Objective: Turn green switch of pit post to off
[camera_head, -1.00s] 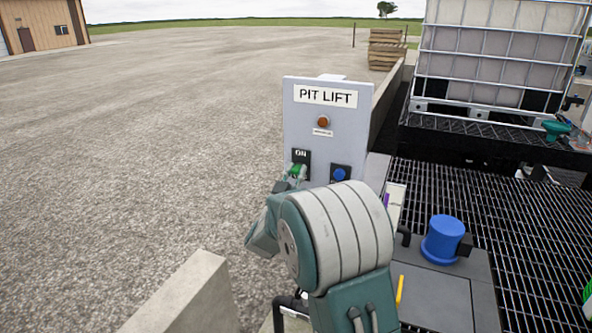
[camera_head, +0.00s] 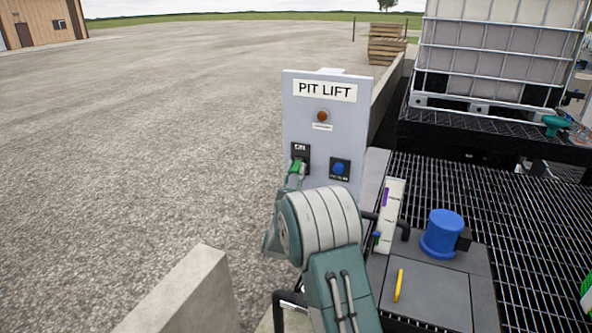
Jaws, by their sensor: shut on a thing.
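The pit post is a grey-white panel (camera_head: 346,116) labelled "PIT LIFT", standing upright at the middle of the view. Its green switch (camera_head: 296,166) sits at the lower left of the panel, on a black plate with the word "ON" partly legible above it. My gripper (camera_head: 294,178) is at the switch and shut on it. My own arm hides most of the gripper and the panel's lower part. The switch's exact angle is hard to tell.
A blue knob (camera_head: 339,168) on a black plate is right of the switch. An amber lamp (camera_head: 322,116) is above. A concrete wall (camera_head: 190,296) stands at front left. A grated platform (camera_head: 450,190) with a blue-capped unit (camera_head: 442,234) lies right. Open gravel is left.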

